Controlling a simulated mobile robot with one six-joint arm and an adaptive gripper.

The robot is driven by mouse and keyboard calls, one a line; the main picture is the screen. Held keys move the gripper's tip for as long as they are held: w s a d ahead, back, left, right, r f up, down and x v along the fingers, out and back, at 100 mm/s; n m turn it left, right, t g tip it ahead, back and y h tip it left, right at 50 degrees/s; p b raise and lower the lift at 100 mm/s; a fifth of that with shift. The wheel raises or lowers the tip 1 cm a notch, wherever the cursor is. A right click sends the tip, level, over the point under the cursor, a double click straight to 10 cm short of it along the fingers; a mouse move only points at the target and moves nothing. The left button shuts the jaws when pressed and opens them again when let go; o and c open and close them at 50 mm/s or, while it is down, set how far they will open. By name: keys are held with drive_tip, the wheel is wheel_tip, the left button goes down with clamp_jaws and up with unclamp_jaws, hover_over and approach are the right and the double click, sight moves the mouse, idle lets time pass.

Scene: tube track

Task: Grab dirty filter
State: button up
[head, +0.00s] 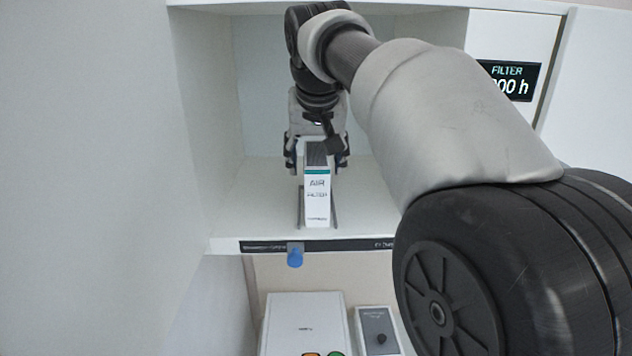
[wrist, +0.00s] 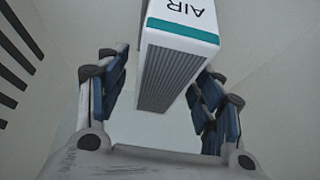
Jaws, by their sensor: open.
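The filter (head: 317,200) is a narrow white box with a teal stripe and the words "AIR FILTER" on its front. It stands upright in a slot on the white shelf. My gripper (head: 317,165) is at its upper part, with one finger on each side. In the wrist view the filter (wrist: 180,55) shows a grey pleated face between the open fingers of my gripper (wrist: 160,100). Gaps show between the filter and the finger pads there. Whether the filter is dirty cannot be told; its pleats look grey.
The white shelf (head: 375,215) has walls at the left and back. A blue tab (head: 295,255) hangs at its front edge. A display (head: 508,80) reading "FILTER" is at the upper right. Below are a white box (head: 305,315) and a grey knob box (head: 379,325).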

idle(0.3)
clamp_jaws()
idle(0.6)
